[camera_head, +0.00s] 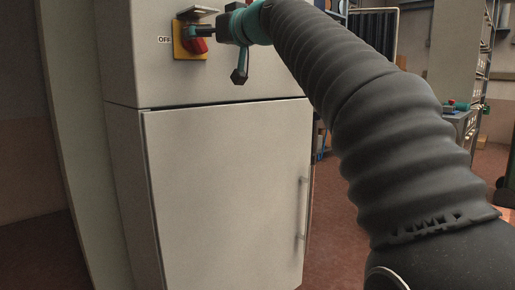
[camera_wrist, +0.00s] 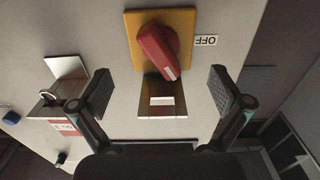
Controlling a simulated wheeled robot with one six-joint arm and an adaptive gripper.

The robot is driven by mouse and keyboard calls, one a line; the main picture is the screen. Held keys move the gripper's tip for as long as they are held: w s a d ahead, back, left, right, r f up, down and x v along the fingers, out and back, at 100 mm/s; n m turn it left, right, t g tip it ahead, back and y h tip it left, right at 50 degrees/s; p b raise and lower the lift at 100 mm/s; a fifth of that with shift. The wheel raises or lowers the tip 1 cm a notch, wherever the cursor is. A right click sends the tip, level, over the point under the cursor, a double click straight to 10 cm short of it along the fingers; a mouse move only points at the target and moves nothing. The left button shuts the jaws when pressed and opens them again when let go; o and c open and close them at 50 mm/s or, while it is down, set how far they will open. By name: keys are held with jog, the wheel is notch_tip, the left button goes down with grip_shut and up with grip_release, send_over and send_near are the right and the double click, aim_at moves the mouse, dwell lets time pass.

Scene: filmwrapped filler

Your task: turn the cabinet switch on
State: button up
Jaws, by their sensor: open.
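The cabinet switch is a red rotary knob (camera_head: 199,46) on a yellow plate (camera_head: 178,52), high on the front of the pale grey cabinet (camera_head: 225,175). An OFF label (camera_head: 164,40) is beside the plate. In the wrist view the red knob (camera_wrist: 159,50) sits tilted on its plate (camera_wrist: 187,22), and the OFF label (camera_wrist: 205,41) appears upside down. My gripper (camera_wrist: 161,91) is open and empty, its two fingers apart on either side of the space in front of the knob. In the head view my gripper and arm partly cover the area right of the knob.
A small metal shelf (camera_head: 197,11) juts out just above the knob. In the wrist view a metal bracket (camera_wrist: 68,73), a red-and-white label (camera_wrist: 64,127) and a blue button (camera_wrist: 11,117) are at the left. The cabinet door has a vertical handle (camera_head: 304,207). Shelving (camera_head: 487,45) stands at the back right.

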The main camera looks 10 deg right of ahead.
jog(key=b+v, duration=0.1)
jog(key=v, duration=0.7)
jog(key=s+d+f+m+g+h, duration=0.1)
jog(key=s+f, duration=0.1)
jog(key=f, duration=0.4)
jog(key=s+d+f+m+g+h+p, duration=0.1)
jog(key=s+f+h, duration=0.1)
jog(key=f, duration=0.5)
jog(key=s+d+f+m+g+h+p, duration=0.1)
jog(key=s+d+f+h, duration=0.1)
jog(key=f, duration=0.5)
jog(key=shift+s+f+m+g, duration=0.25)
jog(key=shift+s+m+g, duration=0.15)
jog(key=shift+s, duration=0.4)
jog(key=shift+d, duration=0.1)
